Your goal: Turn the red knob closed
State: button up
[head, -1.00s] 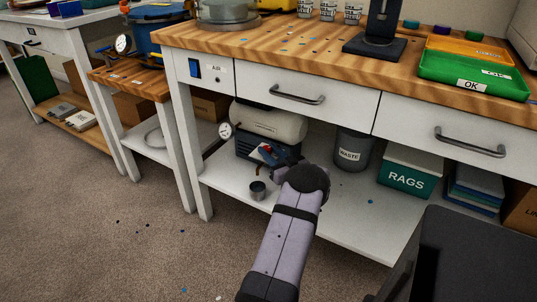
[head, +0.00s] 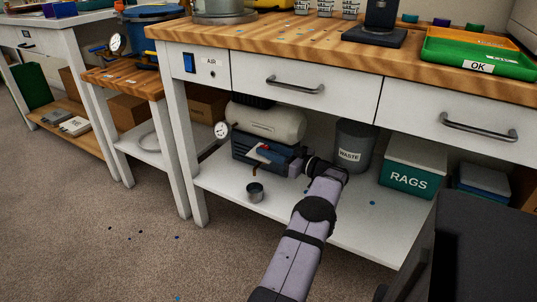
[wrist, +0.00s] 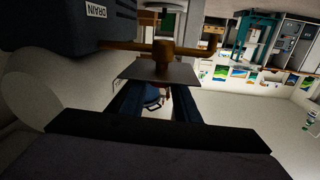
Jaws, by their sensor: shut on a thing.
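The red knob (head: 264,147) shows as a small red patch on the front of the compressor, near a white label. My gripper (head: 284,160) reaches in from the right at the compressor's front; its fingertips are hard to make out there. In the wrist view my gripper (wrist: 158,92) has its two dark blue fingers up against a flat grey piece in front of a brass fitting (wrist: 162,50). The gripper is shut on the knob there, but its red colour is not clear in that view. A DRAIN label (wrist: 96,12) is at the upper left.
A small metal cup (head: 255,192) stands on the white lower shelf (head: 226,185) below the brass outlet. A grey waste bin (head: 353,145) and a green rags box (head: 412,165) stand to the right. The bench drawers are close above.

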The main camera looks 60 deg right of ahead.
jog(key=shift+r+y, duration=0.15)
jog(key=shift+y, duration=0.15)
dwell(0.4)
jog(key=o, duration=1)
jog(key=shift+o, duration=0.2)
jog(key=s+p, duration=0.2)
jog(key=s, duration=0.5)
jog(key=shift+s+a, duration=0.15)
